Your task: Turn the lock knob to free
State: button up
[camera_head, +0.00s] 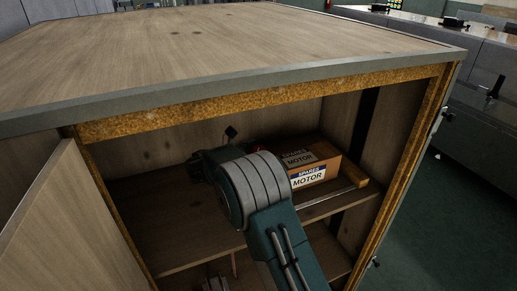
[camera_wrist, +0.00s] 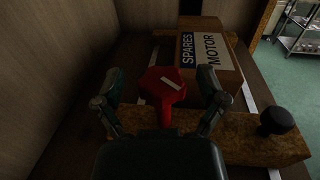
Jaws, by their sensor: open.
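A red knob (camera_wrist: 163,86) with a faceted head, a white bar on its face and a red stem shows in the wrist view. It looks like the lock knob. My gripper (camera_wrist: 161,76) is open, with one finger on each side of the red head. Gaps show between the fingers and the head, though I cannot tell the depth between them. The white bar slants down to the right. In the head view my arm reaches into the open cabinet and mostly hides the knob and the fingers.
A cardboard box labelled SPARES MOTOR (camera_head: 308,178) stands on the cabinet shelf (camera_head: 190,245), just beyond my gripper. A black round knob (camera_wrist: 277,121) sits on a brown block to the right. The cabinet top (camera_head: 220,50) overhangs my arm, and an open door (camera_head: 65,230) stands at left.

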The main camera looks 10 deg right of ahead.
jog(key=c, duration=1.2)
jog(key=shift+o, duration=0.2)
jog(key=shift+t, duration=0.3)
jog(key=n+t+y, duration=0.3)
jog(key=n+t, duration=0.1)
jog(key=t, duration=0.1)
jog(key=shift+n+t+y, duration=1.6)
jog(key=shift+t+y, duration=0.2)
jog(key=shift+y, duration=0.2)
jog(key=o, duration=1.2)
jog(key=shift+w+a, duration=0.1)
jog(key=shift+c, duration=0.2)
